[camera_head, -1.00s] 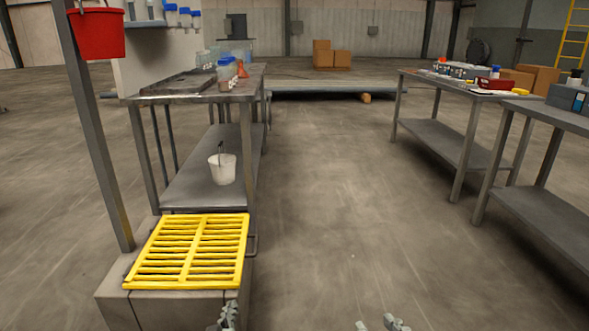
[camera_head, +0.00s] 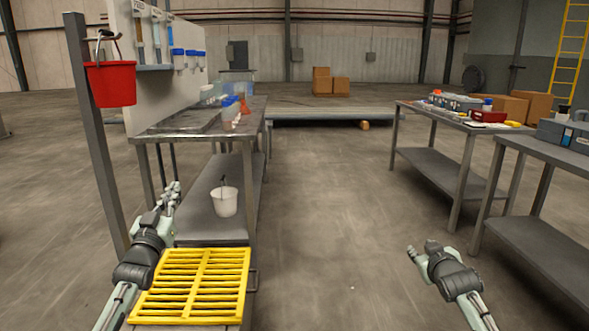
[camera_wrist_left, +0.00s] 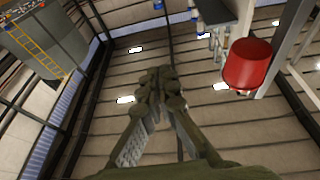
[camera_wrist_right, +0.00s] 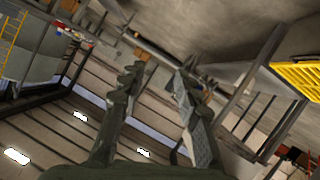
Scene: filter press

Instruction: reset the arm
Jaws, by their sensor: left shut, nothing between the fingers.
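My left gripper (camera_head: 170,197) is raised in front of the steel workbench, beside the post with the red bucket. In the left wrist view its fingers (camera_wrist_left: 158,80) meet at the tips with nothing between them. My right gripper (camera_head: 422,250) is over the open floor between the benches, well clear of both. In the right wrist view its fingers (camera_wrist_right: 158,75) stand apart with an empty gap between them. Neither gripper touches anything that I can see.
A red bucket (camera_head: 111,84) hangs on the post near my left arm. A yellow grate (camera_head: 205,280) lies below that arm. A white bucket (camera_head: 224,202) stands on the left bench's lower shelf. Benches (camera_head: 428,165) stand at right. The middle floor is clear.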

